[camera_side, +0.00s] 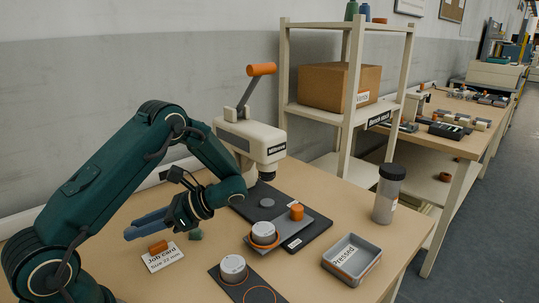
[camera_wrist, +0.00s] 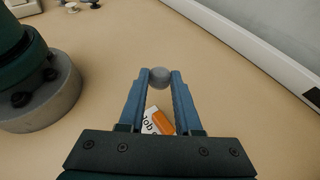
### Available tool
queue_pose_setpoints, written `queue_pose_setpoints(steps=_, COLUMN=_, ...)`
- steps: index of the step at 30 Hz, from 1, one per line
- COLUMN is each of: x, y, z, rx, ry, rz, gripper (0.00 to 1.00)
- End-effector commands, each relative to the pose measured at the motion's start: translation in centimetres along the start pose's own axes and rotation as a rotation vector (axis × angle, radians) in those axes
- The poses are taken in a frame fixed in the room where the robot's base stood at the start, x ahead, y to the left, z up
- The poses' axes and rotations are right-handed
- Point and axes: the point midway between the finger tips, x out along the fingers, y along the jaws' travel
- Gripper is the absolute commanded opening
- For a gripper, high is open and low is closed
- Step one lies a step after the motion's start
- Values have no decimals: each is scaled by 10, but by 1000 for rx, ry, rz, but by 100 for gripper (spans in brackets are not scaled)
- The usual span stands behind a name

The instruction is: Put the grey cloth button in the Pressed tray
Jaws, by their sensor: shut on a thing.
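My gripper (camera_wrist: 159,80) has its two blue fingers closed around a small round grey piece, the grey cloth button (camera_wrist: 159,73), at the fingertips in the wrist view. In the side view my gripper (camera_side: 129,234) reaches out to the left, low over the table near the job card; I cannot make out the button there. The Pressed tray (camera_side: 367,273) is a grey open box with a white label at the front right of the table. It looks empty and lies well to the right of my gripper.
The job card (camera_side: 163,261) with an orange block (camera_side: 158,246) lies by my gripper. The press (camera_side: 252,140), its dark base plate (camera_side: 315,226), and two pale round dies (camera_side: 263,231) (camera_side: 233,266) stand between gripper and tray.

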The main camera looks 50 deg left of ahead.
Motion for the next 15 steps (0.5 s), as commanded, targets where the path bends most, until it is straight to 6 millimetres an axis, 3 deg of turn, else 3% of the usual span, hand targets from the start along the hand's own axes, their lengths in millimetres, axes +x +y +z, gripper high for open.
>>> queue_pose_setpoints(steps=3, x=-29, y=-42, z=0, rx=151, ry=-1, rz=-370, gripper=0)
queue_pose_setpoints(steps=7, x=-74, y=-79, z=-4, rx=313, ry=-4, rz=-751, gripper=0)
queue_pose_setpoints(steps=11, x=-130, y=-100, z=-14, rx=461, ry=-8, rz=-1104, gripper=0)
queue_pose_setpoints(steps=15, x=-188, y=-104, z=-28, rx=592, ry=-12, rz=-1421, gripper=0)
